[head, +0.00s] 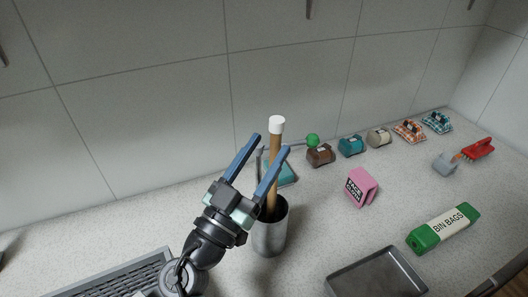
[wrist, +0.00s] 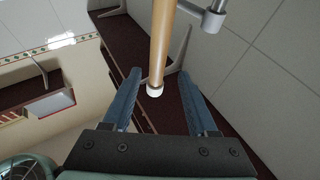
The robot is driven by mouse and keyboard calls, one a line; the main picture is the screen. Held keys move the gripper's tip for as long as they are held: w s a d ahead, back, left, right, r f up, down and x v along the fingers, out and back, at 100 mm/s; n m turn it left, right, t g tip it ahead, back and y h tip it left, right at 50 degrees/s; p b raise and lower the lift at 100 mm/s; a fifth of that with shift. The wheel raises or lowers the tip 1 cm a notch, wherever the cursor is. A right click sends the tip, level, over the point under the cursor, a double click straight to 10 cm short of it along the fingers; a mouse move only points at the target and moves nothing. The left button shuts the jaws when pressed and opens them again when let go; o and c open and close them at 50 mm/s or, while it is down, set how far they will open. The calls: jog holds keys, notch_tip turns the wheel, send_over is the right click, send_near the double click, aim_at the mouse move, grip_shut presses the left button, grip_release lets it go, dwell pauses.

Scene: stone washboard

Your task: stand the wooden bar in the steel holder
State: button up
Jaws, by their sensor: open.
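The wooden bar (head: 274,165) is a light brown rod with a white cap at its top. It stands nearly upright, its lower end inside the steel holder (head: 270,238), a round grey cup on the counter. My gripper (head: 270,145) is open, its two blue fingers reaching up on either side of the bar. In the wrist view the bar (wrist: 162,40) comes in from the top edge, and its white end shows between the open fingers (wrist: 159,76). I cannot tell whether a finger touches it. The bar's foot is hidden in the holder.
A pink box (head: 362,187), green bin bags box (head: 443,229) and grey tray (head: 340,284) lie to the right. A tiled wall (head: 150,110) is behind.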

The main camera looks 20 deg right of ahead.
jog(key=b+v, duration=0.5)
jog(key=v, duration=0.8)
jog(key=shift+b, duration=0.35)
jog(key=shift+w, duration=0.1)
